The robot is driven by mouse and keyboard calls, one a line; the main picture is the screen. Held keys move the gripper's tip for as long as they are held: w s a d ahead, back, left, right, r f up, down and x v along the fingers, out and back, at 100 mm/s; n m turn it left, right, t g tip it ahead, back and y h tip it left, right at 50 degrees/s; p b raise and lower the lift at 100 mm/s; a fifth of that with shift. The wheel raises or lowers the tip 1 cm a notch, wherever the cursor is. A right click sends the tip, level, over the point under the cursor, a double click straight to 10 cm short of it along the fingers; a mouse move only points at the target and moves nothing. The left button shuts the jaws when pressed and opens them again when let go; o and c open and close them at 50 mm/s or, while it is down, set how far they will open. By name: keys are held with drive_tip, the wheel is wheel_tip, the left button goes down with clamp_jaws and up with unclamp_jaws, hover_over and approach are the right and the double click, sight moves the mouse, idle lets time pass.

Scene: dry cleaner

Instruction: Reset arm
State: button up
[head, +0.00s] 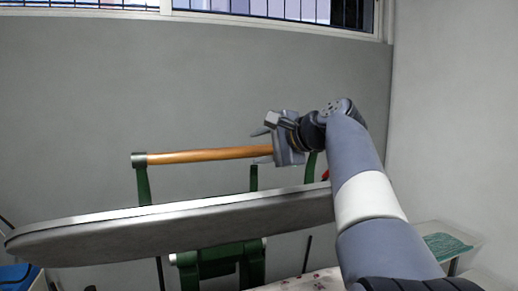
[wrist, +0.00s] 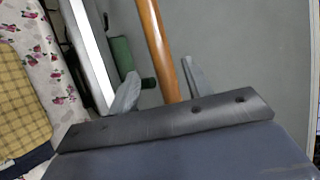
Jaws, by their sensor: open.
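My arm reaches up from the lower right of the head view and bends left at its wrist. My gripper (head: 264,141) is at the right end of a wooden rod (head: 205,155). In the wrist view my gripper (wrist: 158,88) has its two fingers apart, with the rod (wrist: 155,45) showing between them. I cannot tell whether the fingers touch the rod. The rod's left end sits in a dark green bracket (head: 140,160). Its right end is hidden behind my gripper.
A long padded board (head: 150,232) with a light top edge lies below the rod, on a green machine frame (head: 215,262). Floral cloth (head: 318,282) shows below. A white table (head: 440,236) with a green item is at right. A grey wall and window stand behind.

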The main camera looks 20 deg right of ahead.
sight(240, 157)
drive_tip(key=shift+w, duration=0.1)
drive_tip(key=p+x, duration=0.3)
drive_tip(key=x, duration=0.7)
drive_tip(key=shift+w+a+f, duration=0.1)
drive_tip(key=shift+w+a, duration=0.05)
drive_tip(key=shift+w, duration=0.2)
drive_tip(key=shift+s+f, duration=0.15)
drive_tip(key=shift+f, duration=0.15)
drive_tip(key=shift+s+f, duration=0.2)
drive_tip(key=shift+s, duration=0.3)
